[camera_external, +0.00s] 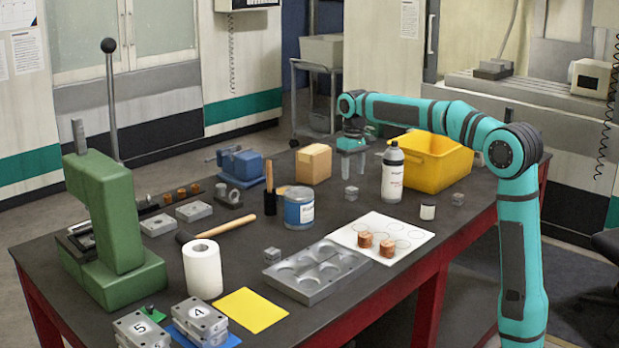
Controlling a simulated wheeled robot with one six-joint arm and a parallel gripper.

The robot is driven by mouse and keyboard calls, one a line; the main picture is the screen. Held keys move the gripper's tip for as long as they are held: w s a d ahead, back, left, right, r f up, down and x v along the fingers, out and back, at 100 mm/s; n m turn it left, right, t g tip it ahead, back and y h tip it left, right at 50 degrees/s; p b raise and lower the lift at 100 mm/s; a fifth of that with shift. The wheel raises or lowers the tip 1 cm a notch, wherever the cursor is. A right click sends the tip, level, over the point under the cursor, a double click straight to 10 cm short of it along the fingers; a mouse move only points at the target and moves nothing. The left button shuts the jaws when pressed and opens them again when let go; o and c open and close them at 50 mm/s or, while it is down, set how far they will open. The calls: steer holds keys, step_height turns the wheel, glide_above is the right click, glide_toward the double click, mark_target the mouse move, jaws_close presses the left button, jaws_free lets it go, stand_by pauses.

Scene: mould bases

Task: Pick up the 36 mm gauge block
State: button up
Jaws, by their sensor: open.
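My gripper (351,174) points down over the far middle of the dark workbench (335,222), its two fingers apart and empty. A small grey metal block (351,193) sits on the bench just below the fingertips; it appears apart from them. A second small grey block (272,256) lies near the left end of the mould plate. A third (458,199) stands at the right, near the yellow bin. No size marking is readable on these blocks, so I cannot tell which is the 36 mm one.
A white spray bottle (392,172) and yellow bin (428,160) stand right of my gripper. A cardboard box (314,163) and blue-labelled can (299,208) stand to its left. A mould plate with round pockets (316,283) and a white sheet with copper pieces (383,226) lie nearer.

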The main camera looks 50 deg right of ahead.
mark_target(352, 188)
steer(key=shift+a+f, duration=0.15)
steer(key=shift+f, duration=3.45)
steer(key=shift+c, duration=0.4)
jaws_close()
